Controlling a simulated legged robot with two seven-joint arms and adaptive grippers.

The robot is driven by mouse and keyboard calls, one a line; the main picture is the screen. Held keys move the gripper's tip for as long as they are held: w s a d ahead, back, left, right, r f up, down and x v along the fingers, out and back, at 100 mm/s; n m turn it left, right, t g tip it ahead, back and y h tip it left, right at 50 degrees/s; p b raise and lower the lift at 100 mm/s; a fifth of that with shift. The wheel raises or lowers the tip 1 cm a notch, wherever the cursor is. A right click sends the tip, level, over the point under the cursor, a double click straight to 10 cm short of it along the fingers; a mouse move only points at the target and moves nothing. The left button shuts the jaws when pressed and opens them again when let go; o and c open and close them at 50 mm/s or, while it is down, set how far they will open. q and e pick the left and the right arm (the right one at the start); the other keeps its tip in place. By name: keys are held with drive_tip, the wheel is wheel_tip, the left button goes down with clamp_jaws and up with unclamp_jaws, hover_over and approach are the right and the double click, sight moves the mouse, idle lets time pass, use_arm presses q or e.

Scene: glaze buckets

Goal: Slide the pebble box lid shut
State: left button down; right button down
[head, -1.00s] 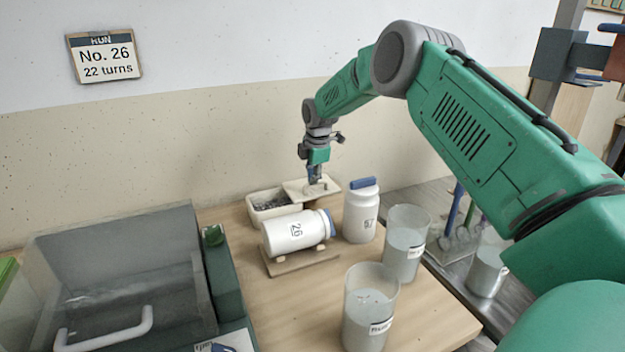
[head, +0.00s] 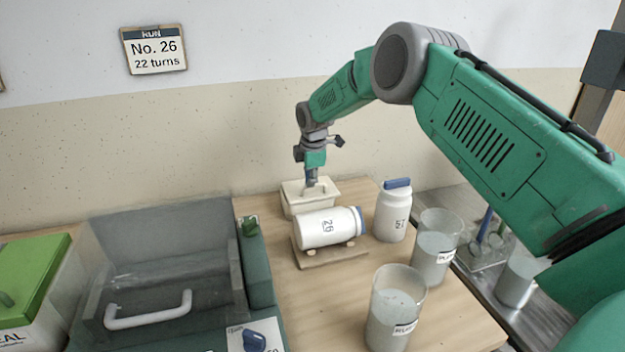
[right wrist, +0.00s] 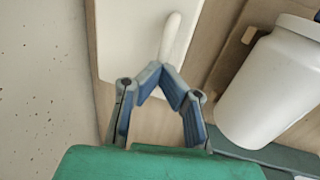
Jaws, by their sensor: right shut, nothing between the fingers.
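The pebble box (head: 289,208) stands at the back of the wooden table, partly hidden by a lying white jar. Its cream lid (head: 329,188) lies over the top, and no pebbles show. The right wrist view shows the lid (right wrist: 122,40) as a pale plate with a raised bar handle (right wrist: 171,38). My right gripper (head: 311,183) points down at the lid. In the right wrist view its blue-padded fingertips (right wrist: 160,69) come together beside the handle's near end, with nothing held. I cannot tell whether they touch it. My left gripper is not in view.
The jar marked 26 (head: 325,229) lies on a wooden cradle (head: 325,257) just in front of the box. An upright blue-capped jar (head: 393,215) and two beakers (head: 434,250) (head: 393,310) stand to the right. A lidded machine (head: 165,265) fills the left.

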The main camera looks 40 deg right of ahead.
drive_tip(key=c, duration=1.8)
unclamp_jaws()
drive_tip(key=shift+s+f, duration=0.15)
drive_tip(key=shift+f, duration=0.3)
drive_tip(key=shift+o, duration=1)
drive_tip(key=shift+f, duration=0.1)
drive_tip(key=shift+w+d, duration=0.15)
drive_tip(key=shift+w, duration=0.25)
drive_tip(key=v, duration=1.1)
drive_tip(key=shift+r, duration=0.35)
drive_tip(key=shift+d, duration=0.15)
